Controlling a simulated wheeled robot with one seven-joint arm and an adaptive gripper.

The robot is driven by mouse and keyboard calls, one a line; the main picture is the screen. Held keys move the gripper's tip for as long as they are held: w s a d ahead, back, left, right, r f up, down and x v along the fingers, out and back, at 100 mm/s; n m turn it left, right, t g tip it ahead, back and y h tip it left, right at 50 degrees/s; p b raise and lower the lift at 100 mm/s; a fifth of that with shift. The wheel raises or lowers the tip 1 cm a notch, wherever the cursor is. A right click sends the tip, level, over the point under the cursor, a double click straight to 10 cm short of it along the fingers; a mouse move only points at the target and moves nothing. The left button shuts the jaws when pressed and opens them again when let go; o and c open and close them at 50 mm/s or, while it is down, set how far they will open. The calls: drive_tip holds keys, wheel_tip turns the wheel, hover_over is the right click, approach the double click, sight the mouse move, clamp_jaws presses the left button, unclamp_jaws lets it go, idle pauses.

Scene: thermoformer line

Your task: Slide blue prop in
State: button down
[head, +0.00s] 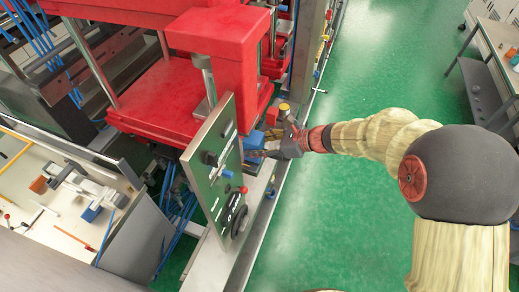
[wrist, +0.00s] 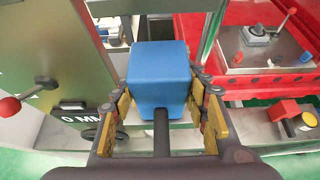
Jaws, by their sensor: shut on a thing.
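The blue prop (wrist: 160,72) is a blue block with rounded edges on a dark stem, seen in the middle of the wrist view. My gripper (wrist: 163,108) is shut on it, with yellow-padded fingers on its left and right sides. In the head view my gripper (head: 268,149) reaches in behind the grey upright panel, under the red press. Blue shows beside the fingers there (head: 254,139), partly hidden by the panel and gripper. Where the prop's far end meets the machine is hidden.
The upright panel (head: 214,165) with knobs and a red-ball lever stands close on the left. The red press head (head: 225,50) is above. In the wrist view a yellow-capped button (wrist: 306,122) and a red block (wrist: 283,110) sit at right. Green floor (head: 350,200) is open.

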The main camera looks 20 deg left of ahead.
drive_tip(key=shift+r, duration=0.45)
drive_tip(key=shift+d, duration=0.1)
drive_tip(key=d+p, duration=0.1)
drive_tip(key=d, duration=1)
drive_tip(key=shift+s+d, duration=0.35)
drive_tip(key=shift+s, duration=0.05)
idle(1.1)
